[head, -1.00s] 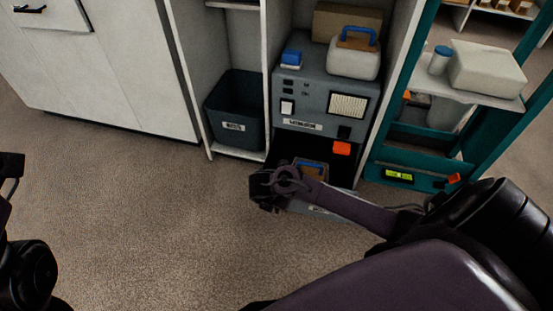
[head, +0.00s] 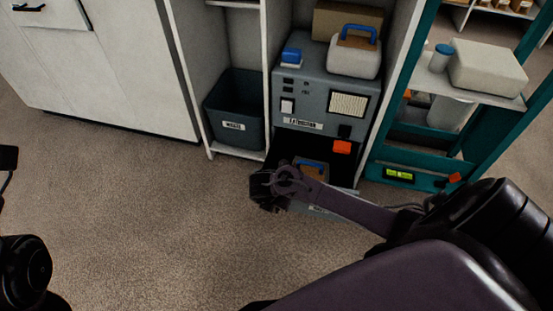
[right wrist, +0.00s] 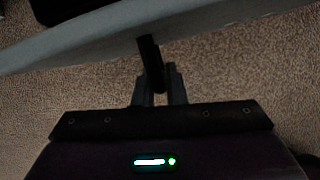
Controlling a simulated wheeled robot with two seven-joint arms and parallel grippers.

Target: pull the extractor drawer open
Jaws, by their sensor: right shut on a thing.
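The extractor (head: 315,98) is a grey unit with a label, buttons and a grille, standing in the middle bay of the cabinet. Below it is a dark opening, and its drawer (head: 325,212) stands out of this opening over the floor. My right forearm hides much of the drawer. My right gripper (head: 268,190) is at the drawer's front. In the right wrist view, the fingers are shut on a black handle (right wrist: 150,58) at the grey drawer front (right wrist: 90,47). At the left edge of the head view only part of my left arm shows, without its fingers.
A brown and blue item (head: 312,168) shows in the drawer opening. A dark waste bin (head: 236,108) stands in the bay to the left. A teal rack (head: 402,172) stands close on the right. The carpet in front of the cabinet is clear.

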